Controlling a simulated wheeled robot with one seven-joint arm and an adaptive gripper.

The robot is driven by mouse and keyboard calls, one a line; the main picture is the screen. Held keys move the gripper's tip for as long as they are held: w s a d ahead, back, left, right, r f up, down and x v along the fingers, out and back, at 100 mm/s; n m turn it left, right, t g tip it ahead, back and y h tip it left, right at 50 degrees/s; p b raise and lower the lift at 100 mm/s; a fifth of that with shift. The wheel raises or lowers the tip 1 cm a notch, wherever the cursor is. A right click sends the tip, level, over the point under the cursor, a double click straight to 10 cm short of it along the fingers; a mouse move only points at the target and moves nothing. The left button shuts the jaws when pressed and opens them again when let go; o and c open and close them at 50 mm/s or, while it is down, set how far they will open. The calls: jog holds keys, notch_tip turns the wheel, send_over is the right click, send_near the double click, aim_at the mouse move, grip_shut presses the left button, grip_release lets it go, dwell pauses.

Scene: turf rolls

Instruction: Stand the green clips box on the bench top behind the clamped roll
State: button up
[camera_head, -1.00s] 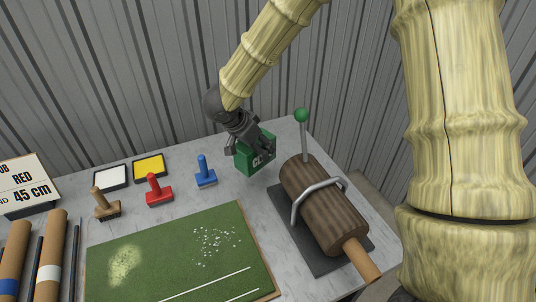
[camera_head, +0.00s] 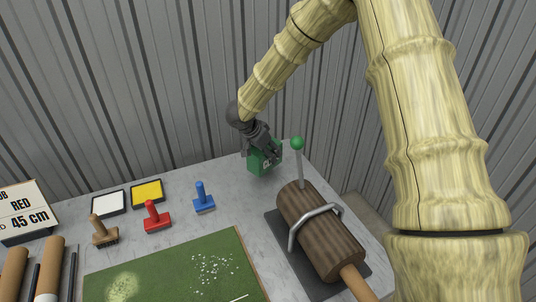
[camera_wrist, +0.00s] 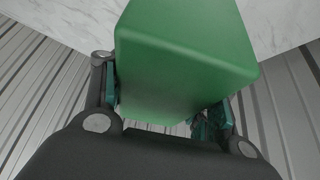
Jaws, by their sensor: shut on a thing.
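The green clips box (camera_head: 260,166) is in my gripper (camera_head: 264,151) near the far edge of the bench top (camera_head: 231,197), behind and a little left of the clamped roll. In the wrist view the box (camera_wrist: 185,45) fills the upper middle, with a finger on either side. My gripper is shut on the box. I cannot tell whether the box's bottom touches the bench. The clamped roll (camera_head: 326,246) is dark brown and lies under a grey clamp bar on a dark plate, with a green-knobbed lever (camera_head: 297,144) at its far end.
The blue stamp (camera_head: 204,199), red stamp (camera_head: 156,217) and wooden brush (camera_head: 103,231) stand left of the box. A yellow pad (camera_head: 147,193) and a white pad (camera_head: 108,204) lie behind them. Turf (camera_head: 185,275) covers the front. The corrugated wall (camera_head: 170,90) rises behind the bench.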

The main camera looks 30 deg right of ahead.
aim_at(256, 149)
jog(key=shift+w+d+f, duration=0.1)
jog(key=shift+w+d, duration=0.45)
jog(key=shift+w, duration=0.05)
jog(key=shift+f+p, duration=0.6)
jog(key=shift+f, duration=1.1)
jog(key=o, duration=1.7)
jog(key=shift+r, duration=0.1)
jog(key=b+v, duration=0.2)
jog(key=v, duration=1)
